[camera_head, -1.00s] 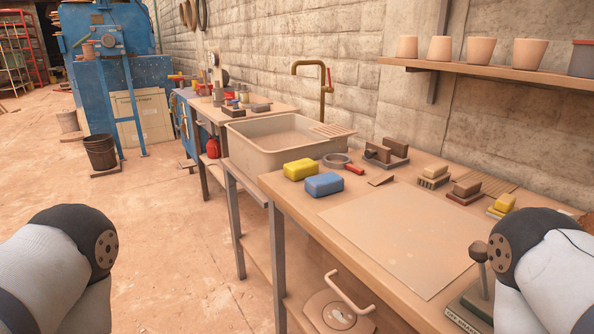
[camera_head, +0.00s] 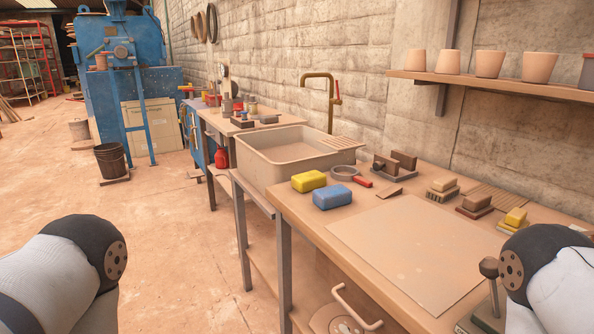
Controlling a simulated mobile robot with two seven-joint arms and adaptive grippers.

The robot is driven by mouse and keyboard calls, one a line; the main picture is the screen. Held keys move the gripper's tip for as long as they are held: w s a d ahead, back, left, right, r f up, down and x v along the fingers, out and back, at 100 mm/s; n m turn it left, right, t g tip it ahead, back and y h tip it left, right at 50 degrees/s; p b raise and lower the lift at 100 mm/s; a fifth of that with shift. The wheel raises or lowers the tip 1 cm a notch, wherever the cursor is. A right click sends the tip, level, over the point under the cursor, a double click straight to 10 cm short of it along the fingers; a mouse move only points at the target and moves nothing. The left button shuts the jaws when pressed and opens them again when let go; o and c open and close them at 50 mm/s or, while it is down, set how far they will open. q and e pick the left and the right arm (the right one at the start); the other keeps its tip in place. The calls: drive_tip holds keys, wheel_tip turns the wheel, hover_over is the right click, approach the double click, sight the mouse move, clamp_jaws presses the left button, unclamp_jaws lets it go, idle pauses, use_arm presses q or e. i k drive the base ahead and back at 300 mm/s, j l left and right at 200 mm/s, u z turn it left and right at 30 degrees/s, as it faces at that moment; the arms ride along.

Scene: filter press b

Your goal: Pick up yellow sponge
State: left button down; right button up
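The yellow sponge (camera_head: 309,181) lies on the wooden workbench (camera_head: 291,210), near its left end and close to the sink. A blue sponge (camera_head: 333,196) lies just in front of it to the right. My two arms show only as rounded grey and black links at the lower left and lower right. Neither gripper is in view, so I cannot tell their state. Nothing covers the yellow sponge.
A beige sink (camera_head: 285,158) with a brass tap (camera_head: 329,100) stands behind the sponges. A tape roll (camera_head: 343,173), several brushes (camera_head: 475,205) and a flat board (camera_head: 405,250) lie on the bench. A shelf (camera_head: 480,83) with pots hangs above right.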

sight(310, 181)
drive_tip(key=i+j+z, duration=0.35)
drive_tip(key=j+z, duration=0.2)
drive_tip(key=i+j+z, duration=0.1)
drive_tip(key=j+z, duration=0.15)
drive_tip(key=j, duration=0.25)
